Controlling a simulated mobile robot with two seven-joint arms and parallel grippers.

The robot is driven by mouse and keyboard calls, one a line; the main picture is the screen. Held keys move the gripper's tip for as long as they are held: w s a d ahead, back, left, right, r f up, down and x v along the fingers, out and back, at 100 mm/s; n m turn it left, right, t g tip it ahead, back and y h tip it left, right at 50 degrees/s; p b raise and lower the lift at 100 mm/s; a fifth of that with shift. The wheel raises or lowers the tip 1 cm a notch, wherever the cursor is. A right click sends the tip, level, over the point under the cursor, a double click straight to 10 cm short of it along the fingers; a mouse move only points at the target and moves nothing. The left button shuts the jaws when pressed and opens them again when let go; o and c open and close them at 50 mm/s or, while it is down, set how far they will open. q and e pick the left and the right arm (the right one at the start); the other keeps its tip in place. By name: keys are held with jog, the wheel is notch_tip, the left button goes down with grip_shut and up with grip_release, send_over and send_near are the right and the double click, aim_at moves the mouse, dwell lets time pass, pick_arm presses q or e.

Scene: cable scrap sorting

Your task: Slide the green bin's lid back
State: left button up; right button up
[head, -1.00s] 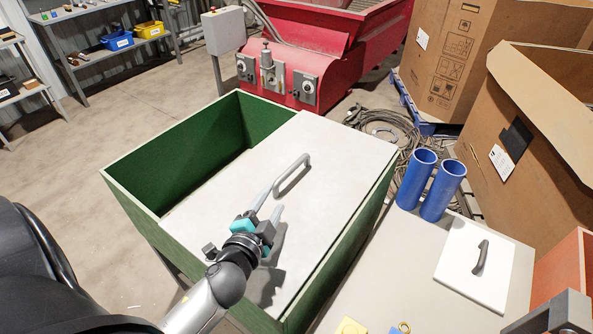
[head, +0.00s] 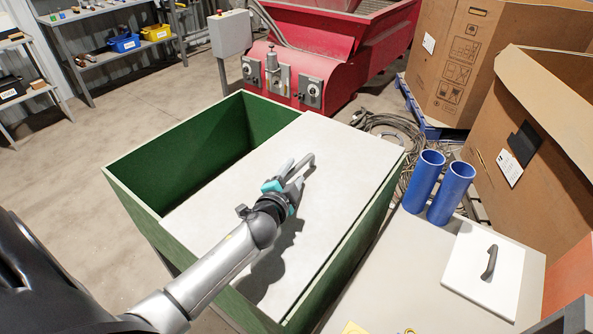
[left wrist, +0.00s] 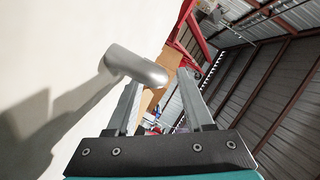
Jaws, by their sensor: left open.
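The green bin (head: 150,222) stands in the middle of the head view. Its flat pale grey lid (head: 330,180) covers the right part, and a strip along the left is uncovered, showing the dark green inside. A grey bar handle (head: 309,162) stands up on the lid. My left gripper (head: 299,168) is open at the handle, partly hiding it. In the left wrist view the rounded handle (left wrist: 135,66) is by the tip of the left finger, between the lid (left wrist: 45,70) and the open jaws (left wrist: 160,88). I cannot tell whether they touch.
To the right, a table (head: 400,270) bears two blue tubes (head: 422,182) and a white panel with a dark handle (head: 487,275). A red machine (head: 340,60) stands behind the bin, with cable coils (head: 385,125) on the floor. Cardboard boxes (head: 545,130) stand at right.

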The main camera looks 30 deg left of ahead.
pick_arm(q)
jog(key=shift+x, duration=1.4)
grip_shut()
dwell(0.5)
